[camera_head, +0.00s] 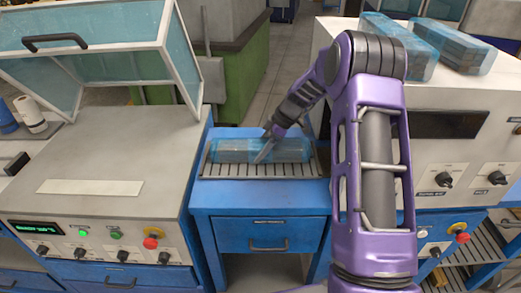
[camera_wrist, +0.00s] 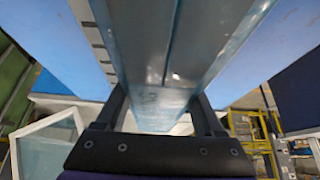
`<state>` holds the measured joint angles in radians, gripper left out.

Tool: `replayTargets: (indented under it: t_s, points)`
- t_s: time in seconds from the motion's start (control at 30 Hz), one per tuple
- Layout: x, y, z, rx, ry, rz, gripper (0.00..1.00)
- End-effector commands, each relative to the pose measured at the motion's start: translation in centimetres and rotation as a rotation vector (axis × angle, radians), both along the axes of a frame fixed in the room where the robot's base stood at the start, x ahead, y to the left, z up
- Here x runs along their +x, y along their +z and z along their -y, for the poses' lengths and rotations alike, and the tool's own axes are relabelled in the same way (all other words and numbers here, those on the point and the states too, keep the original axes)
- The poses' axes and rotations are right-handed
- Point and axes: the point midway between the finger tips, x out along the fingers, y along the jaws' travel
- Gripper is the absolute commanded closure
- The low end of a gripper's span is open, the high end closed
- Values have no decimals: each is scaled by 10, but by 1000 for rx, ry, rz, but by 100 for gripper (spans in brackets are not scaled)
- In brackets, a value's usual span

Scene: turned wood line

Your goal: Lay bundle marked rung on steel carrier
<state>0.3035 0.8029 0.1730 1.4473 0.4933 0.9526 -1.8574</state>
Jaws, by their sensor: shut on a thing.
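A long bundle in clear blue film (camera_head: 232,151) lies along a slatted steel rack (camera_head: 262,171) on top of a blue cabinet. I cannot tell whether this rack is the steel carrier. No mark on the bundle can be read. My gripper (camera_head: 264,155) reaches down to the bundle near its middle in the head view. In the wrist view the bundle (camera_wrist: 165,65) runs between the two fingers of my gripper (camera_wrist: 163,110), which is shut on it. Whether the bundle rests fully on the slats is hard to tell.
More film-wrapped bundles (camera_head: 455,45) lie on the white machine (camera_head: 445,105) at right. A grey machine (camera_head: 95,165) with a raised clear cover (camera_head: 90,55) stands at left. Slatted shelving (camera_head: 478,262) shows at lower right. Floor is open behind the cabinet.

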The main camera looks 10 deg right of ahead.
Motion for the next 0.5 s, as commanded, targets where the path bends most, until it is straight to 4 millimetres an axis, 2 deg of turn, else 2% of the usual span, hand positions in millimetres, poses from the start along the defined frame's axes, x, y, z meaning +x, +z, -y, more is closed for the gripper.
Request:
replayTargets:
  t_s: [0.2,0.23,0.4,0.5]
  points:
    - [1,-1,0,1,-1,2,100]
    - [0,-2,0,0,0,0,29]
    - [0,-1,0,0,-1,0,0]
    - [0,-1,0,0,-1,0,0]
